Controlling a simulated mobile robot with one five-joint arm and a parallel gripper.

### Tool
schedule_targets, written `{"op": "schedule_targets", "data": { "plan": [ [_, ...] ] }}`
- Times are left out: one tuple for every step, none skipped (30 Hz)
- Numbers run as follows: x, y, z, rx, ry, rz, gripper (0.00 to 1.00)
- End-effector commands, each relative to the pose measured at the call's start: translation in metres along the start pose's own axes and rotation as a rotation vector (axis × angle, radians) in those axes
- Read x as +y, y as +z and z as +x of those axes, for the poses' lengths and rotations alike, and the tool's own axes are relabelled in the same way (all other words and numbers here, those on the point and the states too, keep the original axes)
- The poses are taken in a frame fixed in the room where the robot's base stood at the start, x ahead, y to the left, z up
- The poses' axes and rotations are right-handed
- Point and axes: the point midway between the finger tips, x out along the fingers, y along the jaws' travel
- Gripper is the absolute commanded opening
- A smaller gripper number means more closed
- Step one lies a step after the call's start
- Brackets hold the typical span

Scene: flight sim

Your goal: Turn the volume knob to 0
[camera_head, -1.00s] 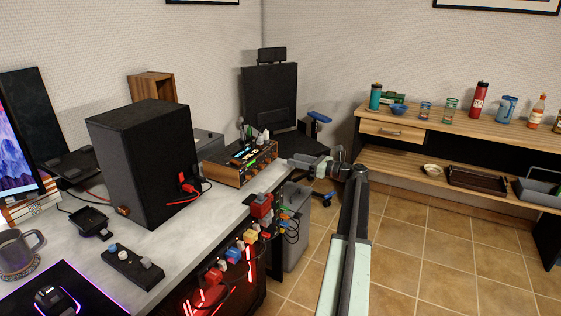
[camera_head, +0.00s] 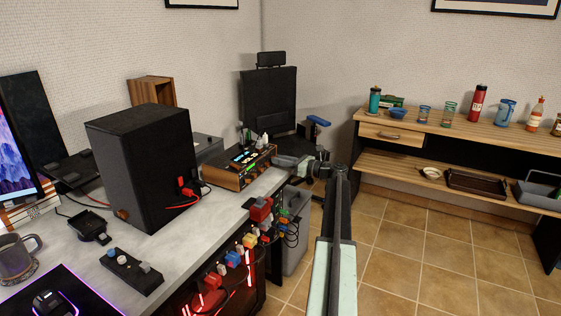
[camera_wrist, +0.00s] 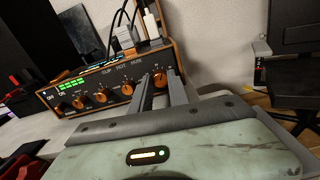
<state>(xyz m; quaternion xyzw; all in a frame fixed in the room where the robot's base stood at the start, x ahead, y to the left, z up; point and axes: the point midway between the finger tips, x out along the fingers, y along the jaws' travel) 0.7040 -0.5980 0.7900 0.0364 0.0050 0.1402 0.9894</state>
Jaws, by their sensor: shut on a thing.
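The audio box (camera_head: 225,178), with wooden sides and a lit display, stands at the desk's right edge. In the wrist view the box (camera_wrist: 64,88) faces me with several orange-brown knobs in a row. The rightmost knob (camera_wrist: 160,79) sits between the two fingers of my gripper (camera_wrist: 161,80), which is shut on it. I cannot read which label belongs to it. In the head view my gripper (camera_head: 278,160) reaches the front right end of the box; the fingertips and knob are too small to make out there.
A black speaker (camera_head: 140,160) stands left of the box. A wooden shelf (camera_head: 450,145) with bottles is at the right. The tiled floor between is clear.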

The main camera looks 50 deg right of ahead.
Motion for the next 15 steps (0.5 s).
{"op": "schedule_targets", "data": {
  "plan": [
    [0.0004, 0.0000, -0.0004, 0.000, -0.002, -0.002, 0.00],
    [0.0005, 0.0000, -0.0006, 0.000, -0.002, -0.005, 0.00],
    [0.0006, -0.0001, -0.0008, 0.000, -0.002, -0.011, 0.00],
    [0.0008, -0.0001, -0.0009, 0.000, -0.002, -0.017, 0.00],
    [0.0009, -0.0001, -0.0010, 0.000, -0.002, -0.025, 0.00],
    [0.0010, -0.0002, -0.0011, 0.000, -0.002, -0.036, 0.00],
    [0.0011, -0.0002, -0.0012, 0.000, -0.002, -0.047, 0.00],
    [0.0012, -0.0002, -0.0012, 0.000, -0.002, -0.061, 0.00],
    [0.0013, -0.0003, -0.0013, 0.001, -0.002, -0.080, 0.00],
    [0.0014, -0.0003, -0.0013, 0.001, -0.002, -0.098, 0.00],
    [0.0015, -0.0004, -0.0013, 0.001, -0.002, -0.116, 0.00],
    [0.0016, -0.0004, -0.0013, 0.001, -0.002, -0.143, 0.00],
    [0.0017, -0.0004, -0.0013, 0.001, -0.001, -0.166, 0.00],
    [0.0018, -0.0005, -0.0012, 0.001, -0.001, -0.191, 0.00],
    [0.0019, -0.0005, -0.0012, 0.001, -0.001, -0.225, 0.00]
  ]
}}
